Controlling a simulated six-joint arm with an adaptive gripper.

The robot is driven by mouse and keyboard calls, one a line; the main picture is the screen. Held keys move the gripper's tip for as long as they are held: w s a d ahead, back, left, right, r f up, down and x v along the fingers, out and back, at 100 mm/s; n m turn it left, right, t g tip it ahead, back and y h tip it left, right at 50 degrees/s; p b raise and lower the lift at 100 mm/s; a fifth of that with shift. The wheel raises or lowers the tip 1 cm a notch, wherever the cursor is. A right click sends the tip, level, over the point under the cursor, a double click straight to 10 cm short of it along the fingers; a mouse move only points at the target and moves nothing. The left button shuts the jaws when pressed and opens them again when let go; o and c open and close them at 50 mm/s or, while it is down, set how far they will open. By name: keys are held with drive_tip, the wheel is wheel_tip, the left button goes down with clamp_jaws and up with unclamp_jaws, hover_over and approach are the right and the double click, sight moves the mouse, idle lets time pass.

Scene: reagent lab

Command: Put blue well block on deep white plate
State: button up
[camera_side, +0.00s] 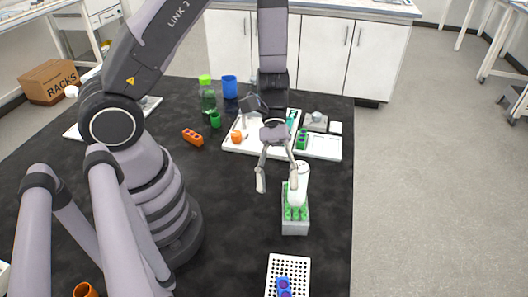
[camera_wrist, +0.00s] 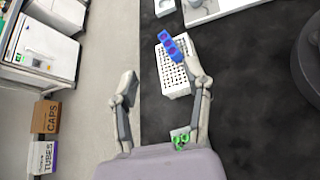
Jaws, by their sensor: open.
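The blue well block (camera_side: 284,287) lies on a white perforated rack (camera_side: 288,262) at the bottom edge of the side view, partly cut off. In the wrist view the blue block (camera_wrist: 172,45) lies tilted across the far end of the rack (camera_wrist: 177,84). My gripper (camera_side: 277,184) is open and empty, in the air beside the green-topped rack and well behind the blue block. Its two fingers (camera_wrist: 158,85) also show in the wrist view, apart. A white tray (camera_wrist: 205,14) is cut off at the wrist view's top; I cannot tell whether it is the deep white plate.
A grey rack of green tubes (camera_side: 295,222) and a white bottle (camera_side: 302,178) stand close to my gripper. An orange block (camera_side: 193,137) lies left.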

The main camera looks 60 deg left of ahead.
drive_tip(key=s+a+r+m+t+y, duration=0.3)
drive_tip(key=a+r, duration=0.4)
drive_tip(key=r, duration=0.4)
drive_tip(key=s+a+r+m+t+y, duration=0.3)
drive_tip(key=a+r+m+t+y, duration=0.2)
drive_tip(key=r, duration=0.6)
drive_tip(key=a+t+y, duration=0.2)
drive_tip(key=a+t, duration=0.1)
drive_tip(key=shift+a, duration=0.25)
